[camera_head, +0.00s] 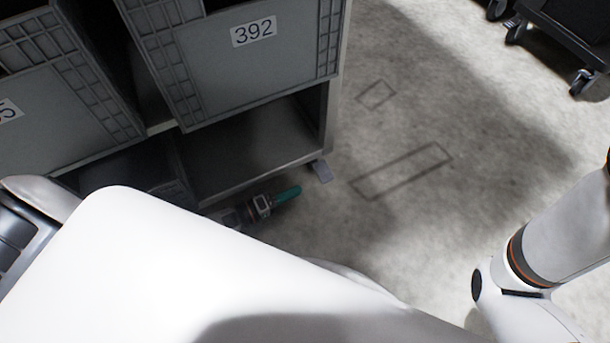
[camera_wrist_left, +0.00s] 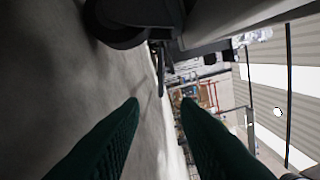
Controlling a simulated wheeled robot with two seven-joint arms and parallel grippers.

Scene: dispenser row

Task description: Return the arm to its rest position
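My left gripper (camera_head: 288,193) shows in the head view low beside the grey shelf unit, just past the edge of my white body. Its teal fingers point to the right, near the foot of the shelf. In the left wrist view the two dark green fingers of the left gripper (camera_wrist_left: 160,101) stand apart with nothing between them. Most of my left arm is hidden behind my body. A grey and white link of my right arm shows at the right edge of the head view. Its gripper is out of sight.
The grey shelf unit (camera_head: 330,95) holds grey bins, one labelled 392 (camera_head: 262,60). A black wheeled cart (camera_head: 570,38) stands at the upper right. The concrete floor (camera_head: 430,120) between them is clear, with rectangular outlines on it.

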